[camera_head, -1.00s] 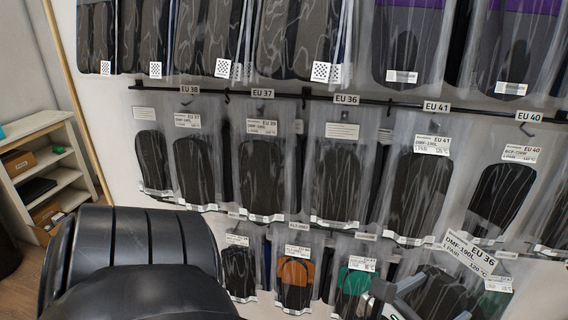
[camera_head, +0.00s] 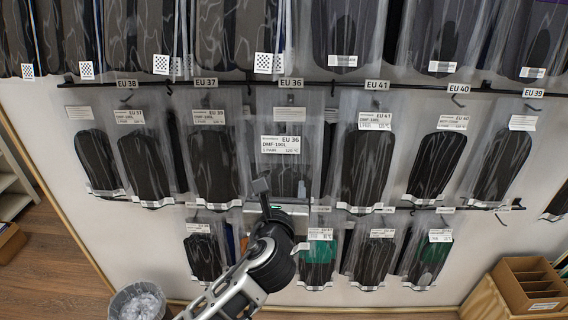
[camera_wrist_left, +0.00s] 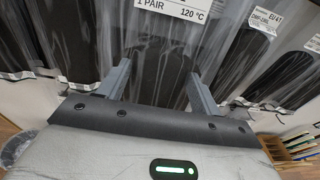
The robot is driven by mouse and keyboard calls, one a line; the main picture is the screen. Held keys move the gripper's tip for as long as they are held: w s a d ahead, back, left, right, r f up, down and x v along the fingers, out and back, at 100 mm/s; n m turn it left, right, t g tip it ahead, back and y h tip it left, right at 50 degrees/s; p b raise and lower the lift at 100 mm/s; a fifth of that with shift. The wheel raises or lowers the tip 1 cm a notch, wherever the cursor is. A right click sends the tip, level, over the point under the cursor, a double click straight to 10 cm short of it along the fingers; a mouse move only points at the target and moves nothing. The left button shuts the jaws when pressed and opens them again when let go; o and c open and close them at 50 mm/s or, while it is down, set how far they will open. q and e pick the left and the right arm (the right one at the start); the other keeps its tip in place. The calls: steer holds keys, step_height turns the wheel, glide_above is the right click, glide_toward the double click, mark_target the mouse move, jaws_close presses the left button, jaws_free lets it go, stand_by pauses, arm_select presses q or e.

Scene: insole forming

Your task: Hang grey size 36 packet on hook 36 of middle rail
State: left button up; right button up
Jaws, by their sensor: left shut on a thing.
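The grey EU 36 packet (camera_head: 281,146) is clear plastic with a white label and a dark insole pair inside. It hangs upright, its label a little below the EU 36 sign (camera_head: 291,83) on the middle rail (camera_head: 420,87). My left gripper (camera_head: 282,190) is shut on the packet's lower part. In the left wrist view, the gripper (camera_wrist_left: 160,78) has a finger on each side of the packet (camera_wrist_left: 168,45). Another packet's white card (camera_head: 289,114) shows just above and behind the held one. The hook under the sign cannot be made out. My right gripper is out of view.
Packets hang close on both sides, an EU 39 one (camera_head: 215,165) at left and an EU 41 one (camera_head: 367,165) at right. A lower row includes a green-insole packet (camera_head: 318,255). A waste bin (camera_head: 138,302) and a cardboard organiser (camera_head: 530,285) stand below.

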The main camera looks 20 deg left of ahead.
mark_target(289, 175)
arm_select(q)
steer(key=shift+w+d+r, duration=0.25)
steer(key=shift+w+r, duration=0.25)
steer(key=shift+w, duration=0.05)
steer(key=shift+w+d+r, duration=0.25)
steer(key=shift+w+r, duration=0.2)
steer(key=shift+w, duration=0.25)
steer(key=shift+x, duration=0.85)
steer(key=shift+b+x, duration=0.4)
steer(key=shift+x, duration=0.85)
steer(key=shift+w+a+b, duration=0.2)
steer(key=shift+w+b, duration=0.05)
steer(key=shift+b, duration=0.05)
steer(key=shift+w+a+f+b, duration=0.1)
steer(key=shift+w+a+b, duration=0.1)
steer(key=shift+w+b, duration=0.45)
steer(key=x, duration=0.3)
steer(key=shift+w+a+f+b, duration=0.1)
steer(key=shift+w+f+b, duration=0.15)
steer(key=shift+f+b, duration=0.1)
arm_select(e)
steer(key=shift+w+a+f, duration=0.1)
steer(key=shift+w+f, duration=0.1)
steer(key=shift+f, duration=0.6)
